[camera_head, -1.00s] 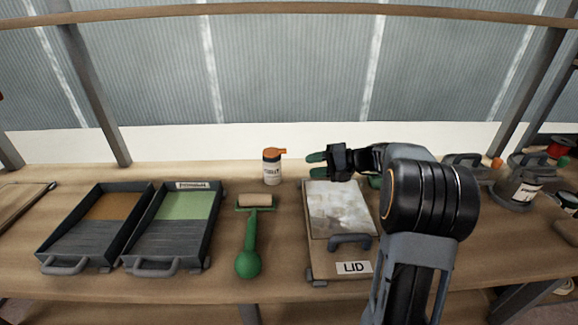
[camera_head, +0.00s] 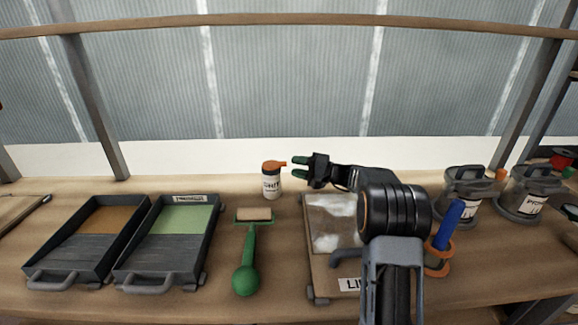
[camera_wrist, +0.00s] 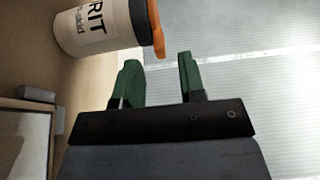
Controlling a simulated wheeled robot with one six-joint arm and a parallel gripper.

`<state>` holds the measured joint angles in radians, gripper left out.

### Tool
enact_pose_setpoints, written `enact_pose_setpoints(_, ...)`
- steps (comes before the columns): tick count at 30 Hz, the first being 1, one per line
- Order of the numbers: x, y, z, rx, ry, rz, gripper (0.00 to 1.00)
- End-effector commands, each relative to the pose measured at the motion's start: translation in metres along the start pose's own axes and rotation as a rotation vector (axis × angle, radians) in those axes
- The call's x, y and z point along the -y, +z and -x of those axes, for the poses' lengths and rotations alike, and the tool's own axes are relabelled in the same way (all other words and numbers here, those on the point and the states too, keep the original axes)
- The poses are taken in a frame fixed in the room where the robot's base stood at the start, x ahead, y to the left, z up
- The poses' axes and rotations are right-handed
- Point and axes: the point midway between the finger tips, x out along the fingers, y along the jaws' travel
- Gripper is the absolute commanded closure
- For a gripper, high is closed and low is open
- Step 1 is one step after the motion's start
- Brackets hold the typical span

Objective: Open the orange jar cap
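The white jar (camera_head: 272,185) stands upright at the back of the bench, with its orange cap (camera_head: 272,165) on top and the cap's tab pointing right. The jar (camera_wrist: 88,27) also shows in the wrist view, its label partly reading "RIT", with the orange cap (camera_wrist: 155,27) just ahead of the fingers. My gripper (camera_head: 296,172) is just right of the jar, its green fingers pointing left at about cap height. In the wrist view my gripper (camera_wrist: 160,75) is open with nothing between its fingers. A small gap seems to separate the fingers from the cap.
Grey pots (camera_head: 466,190) and a blue-handled tool (camera_head: 447,225) stand at right. A rail (camera_head: 290,20) crosses above.

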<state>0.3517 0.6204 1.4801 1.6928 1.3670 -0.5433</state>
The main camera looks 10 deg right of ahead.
Motion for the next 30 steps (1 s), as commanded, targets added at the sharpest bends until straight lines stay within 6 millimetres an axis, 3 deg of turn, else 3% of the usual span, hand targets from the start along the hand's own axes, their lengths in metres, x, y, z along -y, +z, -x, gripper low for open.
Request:
enact_pose_setpoints(9,0.0,0.0,-0.028,0.0,0.0,-0.001,0.63)
enact_pose_setpoints(20,0.0,0.0,-0.03,-0.001,0.0,-0.001,0.63)
enact_pose_setpoints(30,0.0,0.0,-0.03,0.0,0.0,-0.001,0.95)
